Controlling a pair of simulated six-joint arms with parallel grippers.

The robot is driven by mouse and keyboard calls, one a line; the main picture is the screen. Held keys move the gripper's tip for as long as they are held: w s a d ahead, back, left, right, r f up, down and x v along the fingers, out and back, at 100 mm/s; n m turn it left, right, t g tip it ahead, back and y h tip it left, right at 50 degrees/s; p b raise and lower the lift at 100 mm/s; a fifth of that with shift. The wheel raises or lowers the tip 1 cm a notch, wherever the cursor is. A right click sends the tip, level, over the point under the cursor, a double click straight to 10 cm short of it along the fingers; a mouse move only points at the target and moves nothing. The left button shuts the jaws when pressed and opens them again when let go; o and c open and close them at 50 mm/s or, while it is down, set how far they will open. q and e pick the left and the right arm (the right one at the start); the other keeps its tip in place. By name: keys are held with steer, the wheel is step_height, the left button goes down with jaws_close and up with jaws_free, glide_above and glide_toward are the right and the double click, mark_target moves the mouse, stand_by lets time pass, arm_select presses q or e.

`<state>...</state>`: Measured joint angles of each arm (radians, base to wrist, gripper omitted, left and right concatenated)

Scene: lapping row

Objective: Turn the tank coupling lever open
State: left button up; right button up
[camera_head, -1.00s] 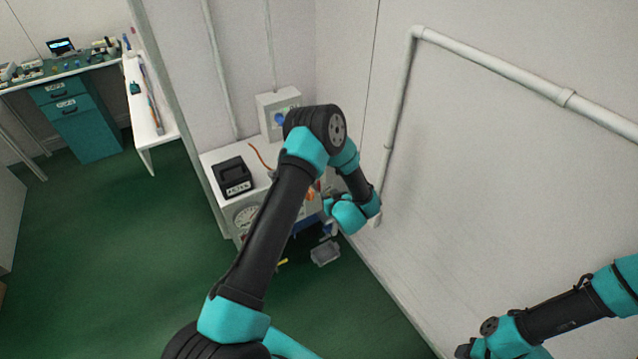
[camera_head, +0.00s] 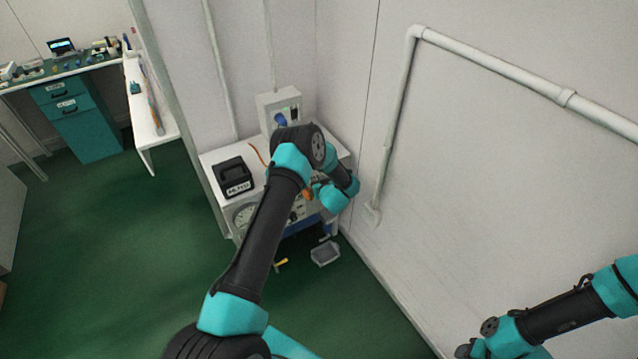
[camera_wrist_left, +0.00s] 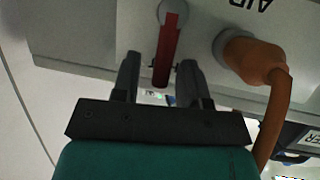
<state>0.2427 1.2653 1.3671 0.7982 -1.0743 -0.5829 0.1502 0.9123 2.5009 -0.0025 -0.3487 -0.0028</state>
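A red lever (camera_wrist_left: 168,50) hangs from a round pivot on a pale panel (camera_wrist_left: 90,38) in the left wrist view. My left gripper (camera_wrist_left: 160,66) is open, with one dark finger on each side of the lever's lower part. Gaps show between the fingers and the lever, and I cannot tell whether either touches it. In the head view my left arm covers the lever and this gripper at the white cabinet (camera_head: 216,160). My right arm enters at the lower right, and its gripper is not clearly visible.
An orange hose fitting (camera_wrist_left: 250,58) sits close right of the lever, its hose running down beside the right finger. A black box (camera_head: 234,177) stands on the cabinet. A grey bin (camera_head: 325,252) is on the floor below. A wall pipe (camera_head: 500,68) runs to the right.

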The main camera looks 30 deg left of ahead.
arm_select(q)
steer(key=shift+c, duration=0.4)
jaws_close()
steer(key=shift+w, duration=0.15)
steer(key=w+d+f+m+g+y, duration=0.2)
steer(key=w+f+m+g+y, duration=0.2)
steer(key=m+g, duration=0.3)
steer(key=shift+w+d+f+m+y, duration=0.25)
steer(key=shift+f+m+y, duration=0.6)
steer(key=shift+m, duration=1.75)
steer(key=shift+r, duration=0.1)
